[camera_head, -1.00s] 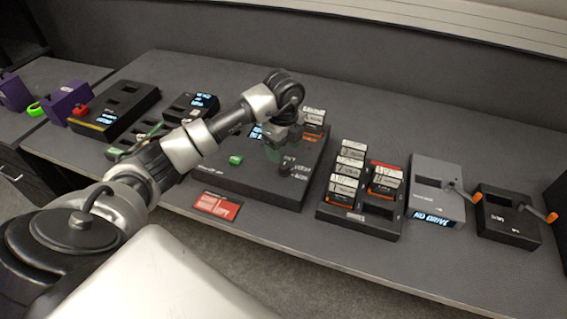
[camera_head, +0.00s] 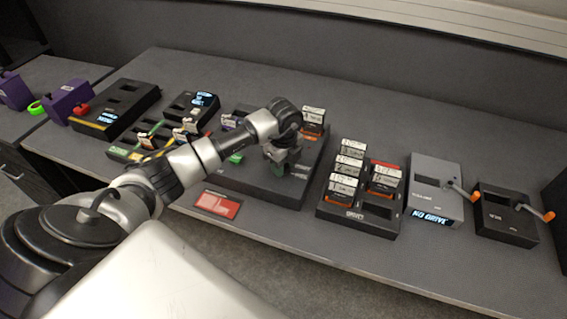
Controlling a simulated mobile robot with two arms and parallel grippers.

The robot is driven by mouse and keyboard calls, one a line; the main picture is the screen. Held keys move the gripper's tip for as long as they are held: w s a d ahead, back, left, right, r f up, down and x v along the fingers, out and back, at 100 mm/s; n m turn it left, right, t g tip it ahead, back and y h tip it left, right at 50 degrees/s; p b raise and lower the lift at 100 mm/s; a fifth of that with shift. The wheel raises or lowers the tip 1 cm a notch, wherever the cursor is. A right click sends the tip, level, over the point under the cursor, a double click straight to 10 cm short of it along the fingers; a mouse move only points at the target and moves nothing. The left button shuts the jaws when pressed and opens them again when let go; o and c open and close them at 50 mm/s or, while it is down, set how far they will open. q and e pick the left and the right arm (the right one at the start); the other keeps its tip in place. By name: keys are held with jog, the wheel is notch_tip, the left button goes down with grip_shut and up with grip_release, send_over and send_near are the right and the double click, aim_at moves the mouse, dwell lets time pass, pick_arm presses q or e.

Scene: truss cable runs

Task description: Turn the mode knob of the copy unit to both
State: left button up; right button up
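The copy unit is most likely the large flat black box (camera_head: 262,187) in the middle of the bench. A card with a white label and orange edge (camera_head: 313,118) stands in its back right part, and a green button (camera_head: 237,158) shows at its front left. My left gripper (camera_head: 284,163) points down over the right front of this box, at or just above its top face. The mode knob and its lettering are hidden by the gripper and wrist. I cannot tell whether the fingers are open or touch the knob. My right gripper is not in view.
A black rack (camera_head: 352,226) with several labelled cards stands right of the box, then a grey "NO DRIVE" unit (camera_head: 437,185) and a black unit (camera_head: 507,222) with orange-tipped levers. A red card (camera_head: 217,205) lies in front. Other black units (camera_head: 117,104) stand left.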

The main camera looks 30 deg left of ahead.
pick_arm(q)
jog(key=shift+c, duration=1.1)
jog(key=shift+m, duration=0.3)
jog(key=m+b, duration=0.1)
jog(key=m, duration=0.2)
jog(key=shift+m+b, duration=0.3)
jog(key=shift+b, duration=0.1)
jog(key=m+b, duration=0.2)
jog(key=m, duration=0.2)
jog(key=shift+f+m, duration=0.1)
jog(key=shift+m, duration=0.2)
jog(key=m+b, duration=0.2)
jog(key=m, duration=0.3)
jog(key=shift+m+b, duration=1)
jog(key=shift+m, duration=1)
